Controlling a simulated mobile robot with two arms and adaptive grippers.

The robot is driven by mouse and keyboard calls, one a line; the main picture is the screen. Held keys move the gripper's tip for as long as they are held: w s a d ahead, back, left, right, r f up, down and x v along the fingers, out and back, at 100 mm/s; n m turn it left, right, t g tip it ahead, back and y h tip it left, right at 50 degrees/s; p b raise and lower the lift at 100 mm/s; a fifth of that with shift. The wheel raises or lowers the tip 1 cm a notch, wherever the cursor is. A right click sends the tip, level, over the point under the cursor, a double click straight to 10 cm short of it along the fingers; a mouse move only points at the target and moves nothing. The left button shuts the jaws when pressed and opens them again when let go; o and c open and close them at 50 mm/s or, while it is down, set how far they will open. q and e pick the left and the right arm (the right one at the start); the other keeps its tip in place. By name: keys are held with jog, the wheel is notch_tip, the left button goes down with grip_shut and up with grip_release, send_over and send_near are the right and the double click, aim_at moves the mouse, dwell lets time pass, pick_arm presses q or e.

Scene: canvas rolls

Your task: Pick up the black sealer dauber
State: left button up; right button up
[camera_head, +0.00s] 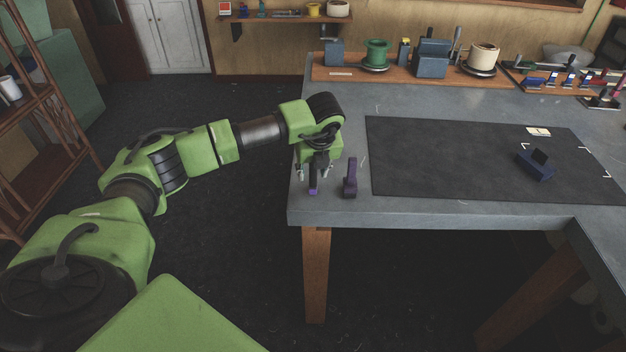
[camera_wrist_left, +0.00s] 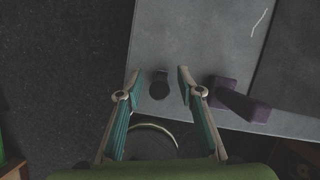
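A small dark, near-black piece, perhaps the black sealer dauber, shows in the left wrist view (camera_wrist_left: 159,86) near the table's left edge, between and below my fingertips. In the head view, a narrow purple-looking thing (camera_head: 313,186) shows just under my left gripper (camera_head: 314,168); I cannot tell if it is the same piece. My left gripper, also in the left wrist view (camera_wrist_left: 159,72), is open above the table corner, its fingers apart with nothing gripped. My right gripper is not in view.
A black mat (camera_head: 450,160) carries a dark blue block (camera_head: 535,168). A wooden tray (camera_head: 335,73) with spools is at the back. The table's front edge is near.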

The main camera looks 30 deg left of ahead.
pick_arm(q)
grip_shut()
jog(key=shift+r, duration=0.1)
